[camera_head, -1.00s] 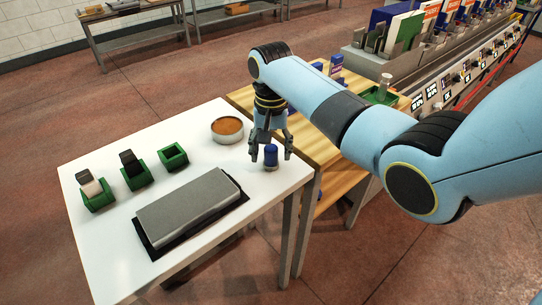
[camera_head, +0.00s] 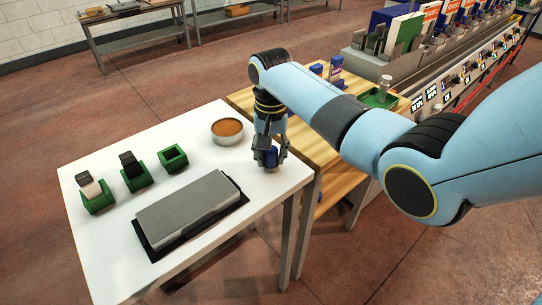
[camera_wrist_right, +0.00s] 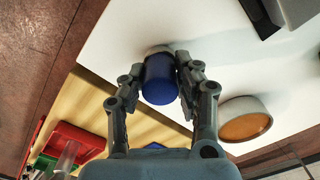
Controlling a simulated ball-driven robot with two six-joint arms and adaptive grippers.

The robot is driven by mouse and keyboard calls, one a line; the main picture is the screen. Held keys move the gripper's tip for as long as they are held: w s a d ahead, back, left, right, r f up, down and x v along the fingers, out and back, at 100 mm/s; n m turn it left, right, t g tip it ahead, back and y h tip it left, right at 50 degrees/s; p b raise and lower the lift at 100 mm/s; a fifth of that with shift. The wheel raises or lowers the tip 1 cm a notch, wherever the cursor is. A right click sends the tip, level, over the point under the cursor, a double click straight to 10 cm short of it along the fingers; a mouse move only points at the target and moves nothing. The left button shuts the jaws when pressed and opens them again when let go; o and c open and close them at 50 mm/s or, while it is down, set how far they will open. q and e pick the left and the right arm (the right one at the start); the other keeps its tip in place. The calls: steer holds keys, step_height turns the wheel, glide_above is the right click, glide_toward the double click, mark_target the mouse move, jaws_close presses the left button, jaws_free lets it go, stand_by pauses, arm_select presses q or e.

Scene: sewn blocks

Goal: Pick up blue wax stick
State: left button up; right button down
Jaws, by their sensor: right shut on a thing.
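The blue wax stick (camera_head: 271,157) is a short blue cylinder at the right corner of the white table (camera_head: 112,252). My right gripper (camera_head: 268,160) has come down over it from above, with its fingers shut on the stick's sides. In the right wrist view the stick (camera_wrist_right: 160,80) sits between the two fingertips (camera_wrist_right: 162,72), with a pale end showing past it. I cannot tell whether it still touches the table. My left gripper is not in view.
A round tin with orange-brown filling (camera_head: 227,131) stands behind the gripper. A grey block on a black mat (camera_head: 188,208) lies to its left. Several green holders (camera_head: 173,157) stand farther left. A wooden table (camera_head: 330,150) adjoins on the right.

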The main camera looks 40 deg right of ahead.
mark_target(276, 149)
steer(key=shift+r, duration=0.5)
steer(key=r, duration=0.2)
steer(key=d+r, duration=0.1)
steer(key=shift+s+r, duration=0.35)
steer(key=s+d+r, duration=0.6)
steer(key=s+d, duration=0.1)
steer(key=shift+s+r, duration=0.2)
steer(key=shift+s, duration=0.2)
steer(key=c, duration=1.5)
jaws_free()
steer(key=c, duration=0.4)
steer(key=shift+d, duration=0.1)
steer(key=shift+c, duration=0.3)
